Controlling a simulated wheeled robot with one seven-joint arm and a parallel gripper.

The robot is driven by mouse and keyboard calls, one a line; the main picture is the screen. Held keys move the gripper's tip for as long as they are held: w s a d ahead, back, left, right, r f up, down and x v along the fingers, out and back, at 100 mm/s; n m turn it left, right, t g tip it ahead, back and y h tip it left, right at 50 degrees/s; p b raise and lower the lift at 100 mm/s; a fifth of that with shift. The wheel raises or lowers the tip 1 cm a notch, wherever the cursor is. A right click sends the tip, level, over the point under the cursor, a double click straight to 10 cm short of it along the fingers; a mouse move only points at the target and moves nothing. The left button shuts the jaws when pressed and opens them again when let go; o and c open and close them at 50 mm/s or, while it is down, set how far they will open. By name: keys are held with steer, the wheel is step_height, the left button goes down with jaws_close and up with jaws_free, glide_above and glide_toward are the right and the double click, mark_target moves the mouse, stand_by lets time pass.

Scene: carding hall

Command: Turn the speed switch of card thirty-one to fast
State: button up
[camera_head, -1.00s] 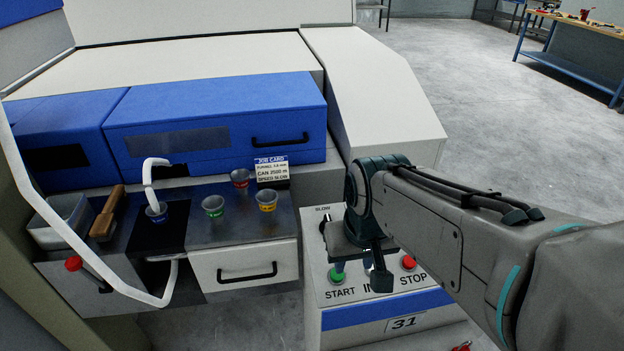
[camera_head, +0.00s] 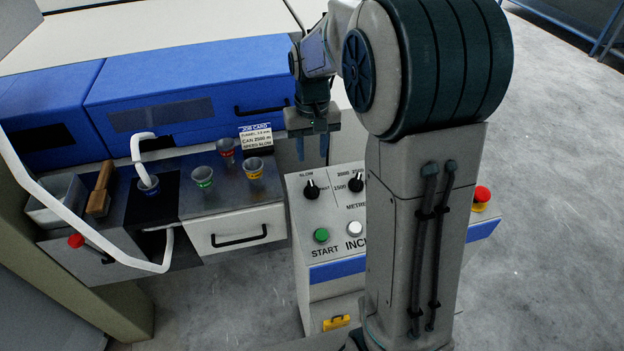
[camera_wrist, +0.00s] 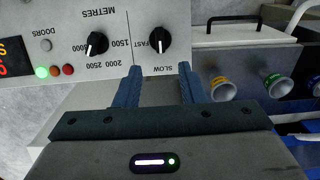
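The speed switch (camera_head: 311,188) is a black knob between the words SLOW and FAST on the control panel (camera_head: 296,215). In the wrist view, which shows the panel upside down, the speed switch (camera_wrist: 160,38) has a white mark that seems to point toward SLOW. My gripper (camera_head: 313,148) is open and empty, with its fingers pointing down over the panel's back edge. In the wrist view my gripper (camera_wrist: 160,70) has its two fingers wide apart, with the switch beyond them and not touched. The number 31 is hidden behind my arm in the head view.
The METRES knob (camera_head: 357,183) is right beside the switch. A green START button (camera_head: 321,235), a white INCH button (camera_head: 355,229) and a red button (camera_head: 482,194) are close by. Several cups, including a yellow-banded one (camera_head: 254,168), stand left of the panel near a job card (camera_head: 256,137).

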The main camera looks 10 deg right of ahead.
mark_target(312, 186)
step_height(312, 186, down, 11)
steer(key=shift+f+p, duration=0.15)
steer(key=shift+p, duration=0.4)
jaws_close()
